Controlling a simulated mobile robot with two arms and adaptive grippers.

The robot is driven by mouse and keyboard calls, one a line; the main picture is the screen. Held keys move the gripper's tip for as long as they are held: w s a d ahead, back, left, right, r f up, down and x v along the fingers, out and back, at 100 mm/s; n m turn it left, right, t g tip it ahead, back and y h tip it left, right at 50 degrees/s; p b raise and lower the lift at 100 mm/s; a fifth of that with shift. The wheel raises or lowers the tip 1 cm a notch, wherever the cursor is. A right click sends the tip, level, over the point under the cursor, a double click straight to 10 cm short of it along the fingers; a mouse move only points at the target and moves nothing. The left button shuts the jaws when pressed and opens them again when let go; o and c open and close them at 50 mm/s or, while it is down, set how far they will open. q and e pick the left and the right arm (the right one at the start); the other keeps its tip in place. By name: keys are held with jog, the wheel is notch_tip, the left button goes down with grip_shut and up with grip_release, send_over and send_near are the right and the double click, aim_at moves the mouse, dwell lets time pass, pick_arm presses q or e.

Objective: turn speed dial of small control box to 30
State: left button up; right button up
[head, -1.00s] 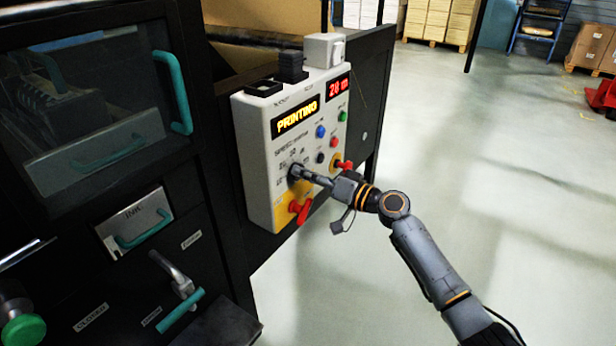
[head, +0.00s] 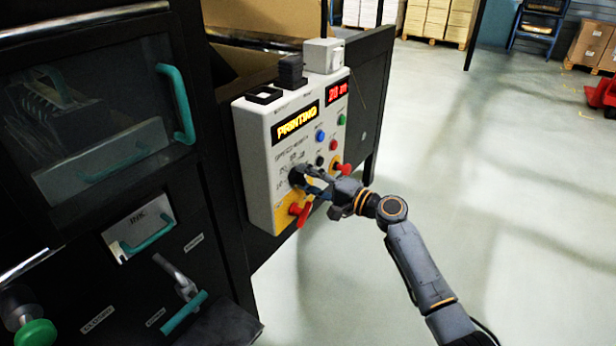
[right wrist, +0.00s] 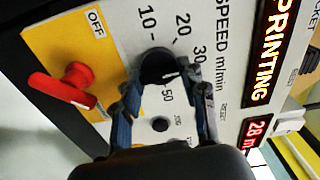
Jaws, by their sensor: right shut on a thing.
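The small control box (head: 262,165) is a pale grey box with a yellow lower part, fixed to the dark machine front. Its black speed dial (right wrist: 157,66) sits among the printed numbers 10, 20, 30 and 50 in the right wrist view. In the head view the dial (head: 296,176) is partly covered by my right gripper (head: 310,182). The two fingers of the right gripper (right wrist: 165,80) are on either side of the dial and shut on it. I cannot tell the dial's exact setting. My left gripper is not in view.
A red switch handle (right wrist: 62,90) by the OFF label is close beside the dial. The box displays read PRINTING (head: 295,123) and 28 m. Open floor (head: 470,200) lies to the right.

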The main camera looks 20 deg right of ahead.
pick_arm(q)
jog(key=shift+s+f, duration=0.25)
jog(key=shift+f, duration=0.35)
pick_arm(e)
jog(key=shift+m, duration=0.4)
jog(key=o, duration=1.1)
jog(key=shift+o, duration=0.2)
jog(key=shift+d, duration=0.1)
jog(key=v, duration=1.2)
